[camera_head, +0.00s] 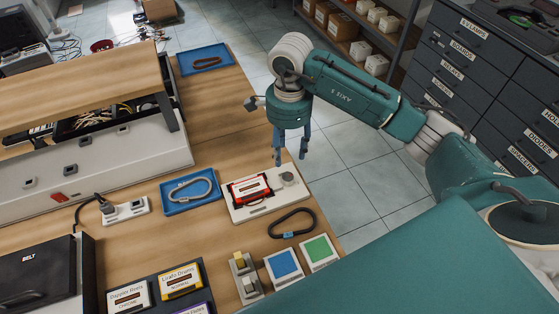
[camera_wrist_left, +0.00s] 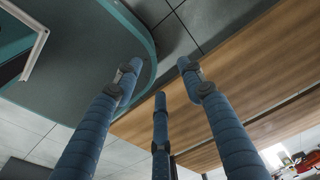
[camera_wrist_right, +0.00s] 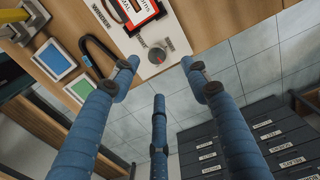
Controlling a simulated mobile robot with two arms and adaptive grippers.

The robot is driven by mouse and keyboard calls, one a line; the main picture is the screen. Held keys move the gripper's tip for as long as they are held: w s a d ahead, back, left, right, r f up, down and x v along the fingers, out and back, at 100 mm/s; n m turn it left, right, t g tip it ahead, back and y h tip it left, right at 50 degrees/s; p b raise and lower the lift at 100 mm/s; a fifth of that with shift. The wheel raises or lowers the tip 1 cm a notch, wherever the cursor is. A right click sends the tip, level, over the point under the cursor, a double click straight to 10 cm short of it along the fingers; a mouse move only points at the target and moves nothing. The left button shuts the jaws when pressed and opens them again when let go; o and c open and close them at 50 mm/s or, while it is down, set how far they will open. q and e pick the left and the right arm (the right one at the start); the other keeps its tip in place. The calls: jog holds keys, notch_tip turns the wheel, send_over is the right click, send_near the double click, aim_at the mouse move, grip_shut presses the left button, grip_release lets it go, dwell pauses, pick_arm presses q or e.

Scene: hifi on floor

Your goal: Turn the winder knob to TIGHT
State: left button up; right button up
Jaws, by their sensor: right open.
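The winder (camera_head: 238,211) is a pale plate near the right edge of the wooden table, with a red and white cassette (camera_head: 250,189) on it. Its round grey knob (camera_head: 287,179) sits at the plate's right end. In the right wrist view the knob (camera_wrist_right: 157,55) shows beside a small red mark; its setting is too small to read. My right gripper (camera_head: 290,152) hangs fingers down just beyond the knob, open, empty and apart from it. My left gripper (camera_wrist_left: 159,80) shows only in its wrist view, open and empty beside a wooden surface.
A blue tray (camera_head: 190,187) with a pale loop lies left of the winder. A dark loop (camera_head: 292,223) and blue (camera_head: 283,264) and green (camera_head: 318,250) squares lie in front. A long wood-topped console (camera_head: 90,150) fills the left. Tiled floor is open beyond the table's right edge.

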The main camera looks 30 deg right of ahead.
jog(key=p, duration=0.2)
send_over(287, 177)
jog(key=f, duration=0.5)
jog(key=shift+s+f, duration=0.25)
jog(key=shift+f, duration=0.15)
jog(key=f, duration=0.1)
jog(key=f+p, duration=0.1)
jog(key=shift+w+f, duration=0.2)
jog(key=shift+f, duration=0.2)
jog(key=shift+d+f, duration=0.1)
jog(key=shift+f, duration=0.75)
jog(key=shift+c, duration=0.5)
pick_arm(q)
jog(key=s+r, duration=0.1)
jog(key=s, duration=0.1)
jog(key=s+r, duration=0.2)
jog(key=shift+a, duration=0.15)
pick_arm(e)
jog(key=c, duration=1.1)
